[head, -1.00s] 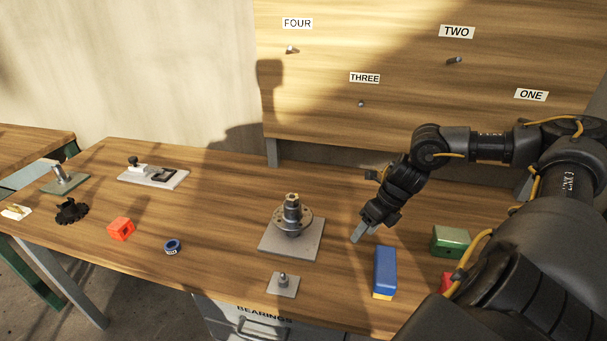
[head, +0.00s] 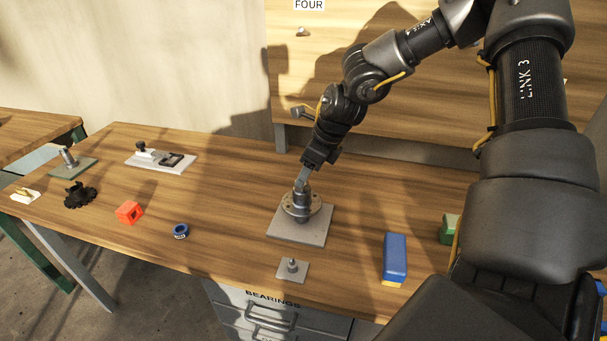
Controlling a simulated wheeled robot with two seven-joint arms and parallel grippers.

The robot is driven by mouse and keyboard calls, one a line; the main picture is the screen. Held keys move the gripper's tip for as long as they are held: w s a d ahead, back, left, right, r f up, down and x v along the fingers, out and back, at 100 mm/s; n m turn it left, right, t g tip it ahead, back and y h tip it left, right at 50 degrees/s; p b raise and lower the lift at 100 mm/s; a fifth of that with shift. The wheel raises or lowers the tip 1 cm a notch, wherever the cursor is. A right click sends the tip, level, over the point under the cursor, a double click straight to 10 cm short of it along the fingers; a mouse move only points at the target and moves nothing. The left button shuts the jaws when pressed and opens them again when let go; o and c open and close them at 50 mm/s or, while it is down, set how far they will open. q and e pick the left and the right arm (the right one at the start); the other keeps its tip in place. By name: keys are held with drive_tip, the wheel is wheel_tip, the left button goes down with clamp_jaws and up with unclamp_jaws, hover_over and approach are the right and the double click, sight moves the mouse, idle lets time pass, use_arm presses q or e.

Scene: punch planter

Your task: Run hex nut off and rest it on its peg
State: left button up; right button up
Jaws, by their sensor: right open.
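A round metal hub (head: 300,210) with a flange and an upright threaded shaft stands on a square grey plate (head: 312,238). My right gripper (head: 302,182) is open and points down at the top of the shaft, with its fingers at the height of the hex nut. The brass hex nut is mostly hidden by the fingers, and I cannot tell whether they touch it. A short peg (head: 292,265) stands bare on a small grey plate (head: 285,274) in front of the hub. My left gripper is out of view.
A blue block (head: 395,256) lies to the right and a green block (head: 449,229) beyond it, partly behind my arm. A blue ring (head: 180,231), an orange block (head: 129,212) and a black gear (head: 80,195) lie to the left. The bench between ring and hub is clear.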

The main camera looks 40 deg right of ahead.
drive_tip(key=shift+x, duration=1.1)
drive_tip(key=shift+w+d+f, duration=0.15)
drive_tip(key=shift+f, duration=0.25)
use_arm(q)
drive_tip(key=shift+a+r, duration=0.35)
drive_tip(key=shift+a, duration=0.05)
use_arm(e)
drive_tip(key=shift+a+f, duration=0.15)
drive_tip(key=shift+a, duration=0.05)
drive_tip(key=shift+d, duration=0.1)
drive_tip(key=shift+c, duration=0.4)
